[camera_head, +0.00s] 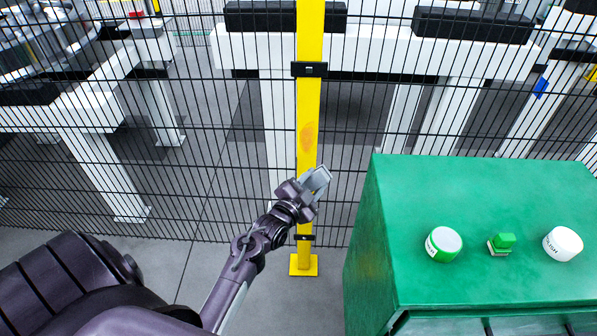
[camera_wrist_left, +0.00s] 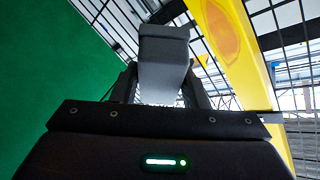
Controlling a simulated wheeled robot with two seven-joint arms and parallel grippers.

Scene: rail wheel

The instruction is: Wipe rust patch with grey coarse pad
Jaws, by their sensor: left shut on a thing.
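The rust patch (camera_head: 307,136) is an orange-brown oval on the yellow fence post (camera_head: 310,90). It also shows in the left wrist view (camera_wrist_left: 219,30), beyond and to the right of the pad. My left gripper (camera_head: 316,182) is in front of the post, a little below the patch in the head view. It is shut on the grey coarse pad (camera_wrist_left: 163,55), a dark grey block. In the left wrist view the pad appears apart from the patch. My right gripper is in neither view.
A green cabinet (camera_head: 470,220) stands to the right of the post. On its top are a white-and-green tin (camera_head: 443,243), a green pad (camera_head: 502,242) and a white tin (camera_head: 563,244). Black wire mesh fence (camera_head: 220,180) runs on both sides of the post. Grey floor (camera_head: 165,262) lies clear left of the post.

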